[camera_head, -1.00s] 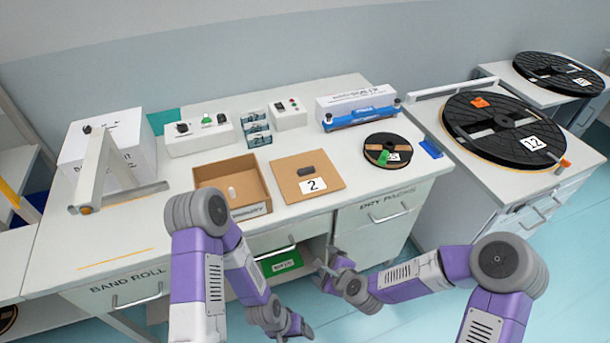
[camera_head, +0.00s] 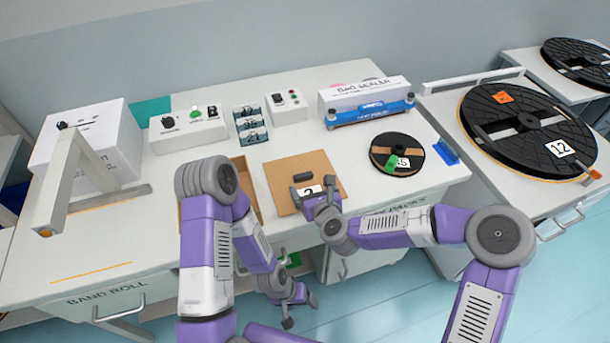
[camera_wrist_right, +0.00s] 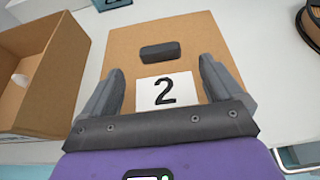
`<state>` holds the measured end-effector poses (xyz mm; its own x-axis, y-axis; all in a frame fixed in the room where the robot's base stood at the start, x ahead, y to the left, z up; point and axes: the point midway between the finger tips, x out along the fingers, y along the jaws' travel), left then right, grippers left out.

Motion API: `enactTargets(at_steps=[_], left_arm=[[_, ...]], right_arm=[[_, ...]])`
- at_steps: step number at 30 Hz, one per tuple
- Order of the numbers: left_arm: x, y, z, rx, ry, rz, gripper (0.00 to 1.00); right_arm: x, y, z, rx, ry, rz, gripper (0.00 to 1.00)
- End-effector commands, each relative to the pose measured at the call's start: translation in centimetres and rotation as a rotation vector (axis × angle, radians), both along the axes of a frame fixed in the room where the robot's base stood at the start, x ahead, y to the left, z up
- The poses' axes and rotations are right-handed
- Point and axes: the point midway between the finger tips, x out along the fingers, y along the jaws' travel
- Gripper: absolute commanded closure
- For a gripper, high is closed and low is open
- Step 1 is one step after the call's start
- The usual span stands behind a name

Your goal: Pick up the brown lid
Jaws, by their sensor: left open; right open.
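The brown lid (camera_head: 284,175) is a flat cardboard square lying on the white table. It has a dark handle block (camera_head: 302,177) and a white label with the number 2. In the right wrist view the lid (camera_wrist_right: 190,42) lies ahead of and under my fingers, with the dark handle (camera_wrist_right: 160,51) just beyond the label. My right gripper (camera_head: 322,196) is open and empty over the lid's near part; its fingers (camera_wrist_right: 160,88) stand on either side of the label, short of the handle. My left gripper (camera_head: 300,308) is open and empty, low in front of the table.
An open cardboard box (camera_wrist_right: 48,75) stands just left of the lid, partly hidden by my left arm in the head view. A reel (camera_head: 397,153) lies to the right. Small control boxes (camera_head: 188,128) and a bag sealer (camera_head: 366,102) stand behind.

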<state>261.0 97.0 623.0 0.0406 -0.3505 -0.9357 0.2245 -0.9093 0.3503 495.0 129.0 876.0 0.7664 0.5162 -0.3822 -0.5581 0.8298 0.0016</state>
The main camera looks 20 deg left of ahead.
Motion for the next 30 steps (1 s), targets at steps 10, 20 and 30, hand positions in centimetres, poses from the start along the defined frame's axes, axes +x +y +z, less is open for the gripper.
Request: enactTargets(at_steps=[10, 20, 30], left_arm=[[0.0, 0.0, -0.9, 0.000, 0.000, 0.000, 0.25], [0.0, 0.0, -1.0, 0.000, -0.001, 0.000, 0.25], [0.0, 0.0, -1.0, 0.000, -0.001, 0.000, 0.25]], right_arm=[[3.5, 2.4, -1.4, -0.001, 0.001, 0.001, 0.06], [4.3, 2.8, -1.7, -0.002, 0.000, 0.002, 0.06], [4.3, 2.8, -1.7, -0.002, 0.000, 0.001, 0.52]])
